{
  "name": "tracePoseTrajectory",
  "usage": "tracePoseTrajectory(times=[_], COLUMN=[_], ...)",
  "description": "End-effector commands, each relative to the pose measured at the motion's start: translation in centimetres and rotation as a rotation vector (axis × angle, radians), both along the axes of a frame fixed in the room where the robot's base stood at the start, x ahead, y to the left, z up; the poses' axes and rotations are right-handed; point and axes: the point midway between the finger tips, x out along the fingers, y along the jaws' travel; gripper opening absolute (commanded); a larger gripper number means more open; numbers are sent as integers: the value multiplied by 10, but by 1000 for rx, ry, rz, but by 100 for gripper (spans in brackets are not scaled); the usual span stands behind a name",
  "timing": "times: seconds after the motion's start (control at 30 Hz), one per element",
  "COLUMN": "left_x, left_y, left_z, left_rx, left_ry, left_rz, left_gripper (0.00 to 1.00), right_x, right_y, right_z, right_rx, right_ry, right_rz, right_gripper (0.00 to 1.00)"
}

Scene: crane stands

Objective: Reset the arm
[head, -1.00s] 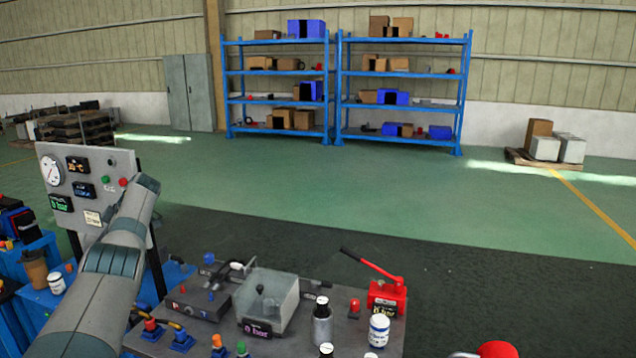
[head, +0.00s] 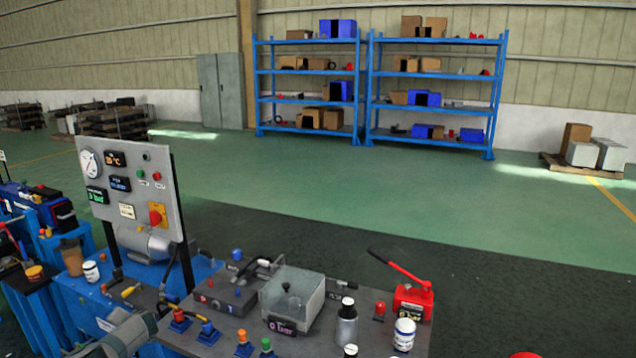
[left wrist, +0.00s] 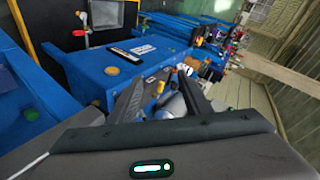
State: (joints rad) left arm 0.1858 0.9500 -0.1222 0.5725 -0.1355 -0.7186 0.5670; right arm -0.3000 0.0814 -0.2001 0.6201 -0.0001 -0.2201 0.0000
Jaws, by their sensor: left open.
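My left gripper (left wrist: 162,92) shows in the left wrist view with its two dark fingers apart. Nothing is held between them. In the head view, part of my left arm (head: 118,340) shows low at the bottom left, beside the blue stand, and the gripper itself cannot be made out there. My right arm and gripper are not in view.
A grey gauge panel (head: 130,185) stands upright near my left arm. A dark worktop holds a clear box (head: 292,297), bottles and a red hand pump (head: 413,300). Blue benches (left wrist: 95,65) fill the left side. The green floor (head: 300,185) beyond is clear.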

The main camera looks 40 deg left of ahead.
Motion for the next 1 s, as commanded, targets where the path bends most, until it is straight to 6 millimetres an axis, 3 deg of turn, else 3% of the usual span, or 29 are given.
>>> tracePoseTrajectory(times=[0.03, 0.2, 0.4, 0.6, 0.7, 1.0], left_x=[-17, -61, -107, -145, -163, -182], left_y=[-3, -17, -33, -48, -58, -131], left_z=[-18, -66, -103, -126, -137, -213], left_rx=[-13, -63, -108, -143, -161, -271], left_ry=[75, 290, 465, 585, 632, 576], left_rz=[-72, -316, -526, -681, -746, -737], left_gripper=[45, 45, 45, 45, 45, 45], right_x=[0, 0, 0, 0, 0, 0], right_y=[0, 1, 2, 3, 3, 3], right_z=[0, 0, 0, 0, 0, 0], right_rx=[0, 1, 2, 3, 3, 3], right_ry=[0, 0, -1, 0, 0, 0], right_rz=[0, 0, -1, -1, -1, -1], right_gripper=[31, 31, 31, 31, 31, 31])
